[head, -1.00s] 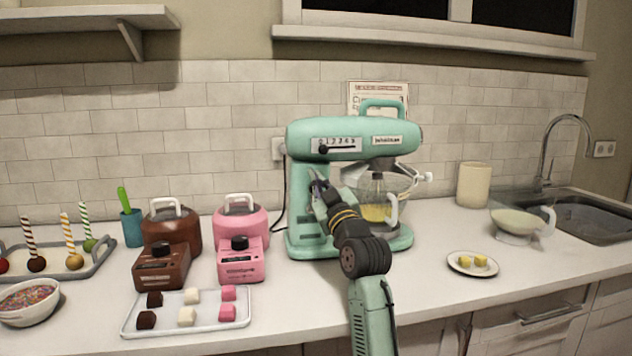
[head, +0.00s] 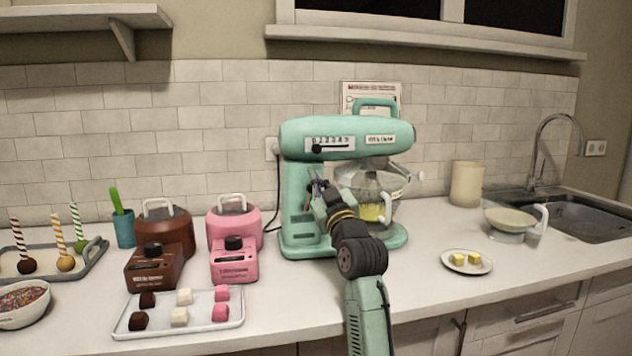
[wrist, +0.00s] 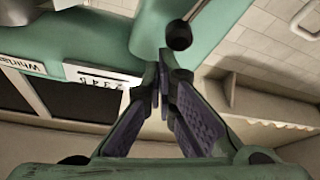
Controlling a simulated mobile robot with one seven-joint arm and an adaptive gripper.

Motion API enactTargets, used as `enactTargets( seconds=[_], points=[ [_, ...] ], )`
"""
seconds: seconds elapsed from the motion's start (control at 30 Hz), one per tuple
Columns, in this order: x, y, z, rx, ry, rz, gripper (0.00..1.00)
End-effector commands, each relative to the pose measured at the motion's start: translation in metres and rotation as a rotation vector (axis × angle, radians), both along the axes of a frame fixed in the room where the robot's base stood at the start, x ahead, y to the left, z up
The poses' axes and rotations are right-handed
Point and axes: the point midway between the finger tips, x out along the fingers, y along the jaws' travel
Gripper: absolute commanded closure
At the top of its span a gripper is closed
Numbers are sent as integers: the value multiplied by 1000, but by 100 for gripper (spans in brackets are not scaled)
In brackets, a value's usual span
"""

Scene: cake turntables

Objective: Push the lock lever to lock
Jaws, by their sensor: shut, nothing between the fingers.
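The mint-green stand mixer (head: 345,140) stands on the counter, its head lying level over the glass bowl (head: 378,208). In the wrist view, the mixer's body (wrist: 110,30) fills the upper left. A lever with a dark round knob (wrist: 178,36) sticks out there, just beyond my fingertips, with a small visible gap; I cannot tell if they touch. It seems to be the lock lever, but its position is unclear. In the head view my gripper and wrist hide that spot. My gripper (head: 316,186) is beside the mixer's column; its fingers (wrist: 163,82) are shut and empty.
A brown toy-like machine (head: 160,245) and a pink one (head: 235,240) stand left of the mixer, with a sweets tray (head: 215,322) in front. A plate (head: 468,268) and a glass jug (head: 512,218) stand to the right. Counter between mixer and plate is clear.

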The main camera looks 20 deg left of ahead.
Motion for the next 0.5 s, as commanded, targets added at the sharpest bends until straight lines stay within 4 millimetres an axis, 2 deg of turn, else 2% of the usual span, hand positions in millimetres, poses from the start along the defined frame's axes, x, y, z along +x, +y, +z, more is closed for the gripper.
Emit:
enactTargets(
  seconds=[0.37,0.5],
  points=[
    [1,0,-2,-3,4,3,100],
    [0,2,7,-3,2,3,100]
  ],
)
